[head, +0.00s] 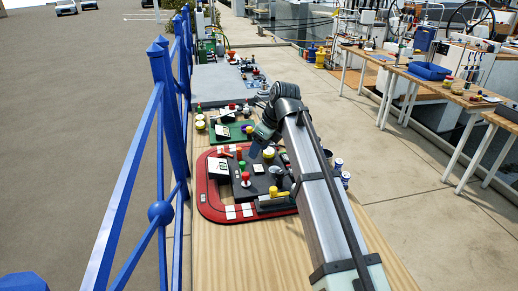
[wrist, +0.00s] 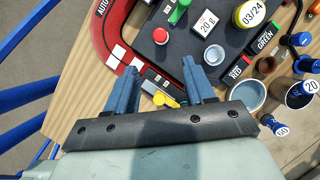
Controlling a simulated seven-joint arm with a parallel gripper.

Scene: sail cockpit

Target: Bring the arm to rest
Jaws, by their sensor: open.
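My gripper (wrist: 160,82) is open in the wrist view, with its two blue fingers apart and nothing held between them. The fingers hang over the near edge of a dark control panel (wrist: 185,45). A yellow handle (wrist: 165,100) shows between and below the fingers; I cannot tell how far under them it lies. In the head view my arm reaches from the lower right up to a bent wrist, and my gripper (head: 262,146) points down over the panel (head: 262,184). The fingertips are hard to make out there.
A red-rimmed tray (head: 211,202) surrounds the panel on a wooden table (head: 240,258). A blue railing (head: 160,120) runs along the left. Cups (wrist: 300,95) and small bottles stand right of the panel. Green (head: 232,131) and grey boards lie beyond. Bare wood is free at the near end.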

